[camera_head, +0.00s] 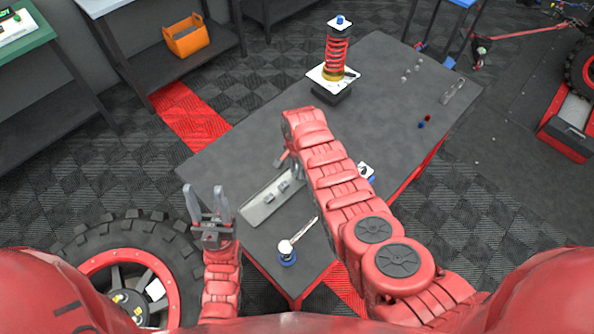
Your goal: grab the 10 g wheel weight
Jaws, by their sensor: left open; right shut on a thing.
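A light grey tray (258,212) lies on the near left part of the dark table. Small grey wheel weights (283,187) lie in it; their markings are too small to read, so I cannot tell which is 10 g. My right gripper (282,163) is at the tray's far end, mostly hidden behind my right arm. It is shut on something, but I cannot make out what. My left gripper (207,192) is open and empty, fingers pointing up, left of the tray and near the table's left edge.
A tool with a white and blue round end (287,252) lies at the table's near end. A red coil-spring unit (337,52) stands at the far end. A large tyre (120,232) is at lower left.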

